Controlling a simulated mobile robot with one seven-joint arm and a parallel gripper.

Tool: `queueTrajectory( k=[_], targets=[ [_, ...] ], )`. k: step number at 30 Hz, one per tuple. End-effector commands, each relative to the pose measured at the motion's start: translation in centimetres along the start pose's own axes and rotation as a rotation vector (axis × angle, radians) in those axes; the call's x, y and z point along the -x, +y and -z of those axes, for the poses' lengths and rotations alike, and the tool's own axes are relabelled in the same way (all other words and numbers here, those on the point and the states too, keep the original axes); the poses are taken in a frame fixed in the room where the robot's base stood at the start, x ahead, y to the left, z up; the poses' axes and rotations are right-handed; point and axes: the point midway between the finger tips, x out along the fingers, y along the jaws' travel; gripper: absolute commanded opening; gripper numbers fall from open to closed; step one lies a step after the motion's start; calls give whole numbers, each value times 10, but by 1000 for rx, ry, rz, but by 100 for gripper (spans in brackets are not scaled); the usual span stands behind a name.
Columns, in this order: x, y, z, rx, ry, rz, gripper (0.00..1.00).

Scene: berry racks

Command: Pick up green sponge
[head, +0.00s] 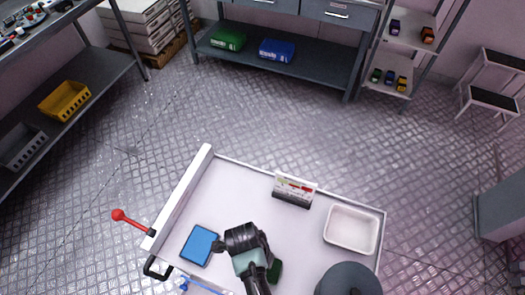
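A dark green block (275,270), likely the green sponge, lies on the white worktop (235,185). Only part of it shows, at the right side of my arm, which hides the rest. My gripper (258,285) appears to be below the dark joint and teal band of my arm, close to the green block. Its fingertips cannot be made out, so I cannot tell whether it is open or touches the block. A blue sponge-like block (200,245) lies on the worktop to the left of my arm.
A white tray (351,230) and a small printed box (294,190) stand on the worktop. A red-knobbed lever (130,221) sticks out at its left edge. Shelves with a yellow bin (64,101) and a green box (228,39) stand beyond open floor.

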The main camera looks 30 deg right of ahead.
Motion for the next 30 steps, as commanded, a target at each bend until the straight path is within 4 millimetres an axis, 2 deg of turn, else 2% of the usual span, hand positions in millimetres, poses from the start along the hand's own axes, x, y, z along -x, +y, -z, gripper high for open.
queueTrajectory(
  k=[3, 11, 23, 30],
  targets=[
    [-9, 0, 0, 0, 0, 0, 100],
    [-10, 0, 0, 0, -1, 1, 100],
    [-10, 0, 0, 0, 0, 1, 29],
    [-9, 0, 0, 0, 0, 1, 28]
  ],
)
